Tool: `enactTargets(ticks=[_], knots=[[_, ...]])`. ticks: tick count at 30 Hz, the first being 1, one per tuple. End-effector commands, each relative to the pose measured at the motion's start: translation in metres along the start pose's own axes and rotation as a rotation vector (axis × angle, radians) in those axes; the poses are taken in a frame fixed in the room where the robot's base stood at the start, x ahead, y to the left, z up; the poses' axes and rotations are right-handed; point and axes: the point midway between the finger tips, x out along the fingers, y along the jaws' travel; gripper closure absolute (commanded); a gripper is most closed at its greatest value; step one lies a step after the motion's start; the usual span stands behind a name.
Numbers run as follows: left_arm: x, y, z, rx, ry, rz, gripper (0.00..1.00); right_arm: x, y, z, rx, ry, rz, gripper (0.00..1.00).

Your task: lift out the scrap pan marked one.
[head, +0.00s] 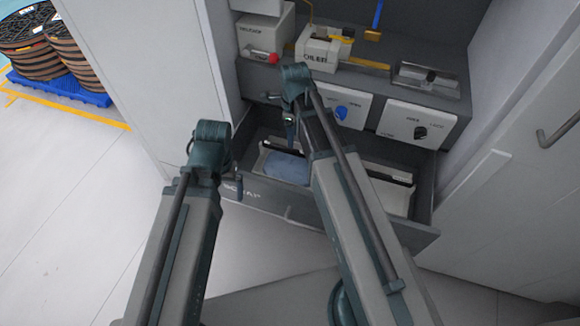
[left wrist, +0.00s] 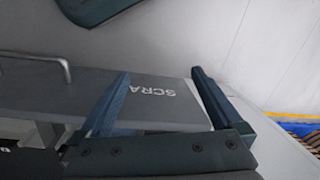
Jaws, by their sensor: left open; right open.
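An open drawer (head: 275,200) sits low in the station, with "SCRA" lettering on its front in the left wrist view (left wrist: 180,92). Inside it on the left is a pale pan (head: 264,151) with a blue cloth-like piece (head: 286,167) in it. On the right is another pale pan (head: 397,197), partly hidden by my right arm. I cannot read a number on either pan. My left gripper (head: 238,186) is open and empty, by the drawer front's left end; its two fingers (left wrist: 160,82) spread across the lettering. My right gripper (head: 290,122) is open above the drawer's back left, its fingers hardly visible.
Above the drawer are white panels with a blue knob (head: 341,112) and a black knob (head: 420,132). A cabinet with a handle (head: 558,135) is at right. Floor at left is clear up to the reels (head: 32,50).

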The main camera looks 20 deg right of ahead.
Motion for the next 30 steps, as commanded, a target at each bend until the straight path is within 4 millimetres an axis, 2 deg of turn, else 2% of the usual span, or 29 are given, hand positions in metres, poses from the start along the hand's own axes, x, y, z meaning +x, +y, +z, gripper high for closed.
enactTargets(ticks=[1, 12, 23, 30], knots=[[0.015, 0.001, -0.001, 0.000, 0.000, 0.000, 0.00, 0.015, 0.000, 0.000, -0.001, 0.000, 0.000, 0.47], [0.064, 0.006, -0.004, 0.000, 0.000, 0.000, 0.00, 0.065, 0.001, 0.001, -0.001, 0.000, 0.000, 0.47], [0.070, 0.007, -0.004, 0.000, 0.000, 0.000, 0.00, 0.071, 0.001, 0.001, -0.002, 0.000, 0.000, 0.47], [0.097, 0.009, -0.006, 0.000, 0.000, 0.000, 0.00, 0.097, 0.006, 0.006, -0.002, 0.000, 0.000, 0.47]])
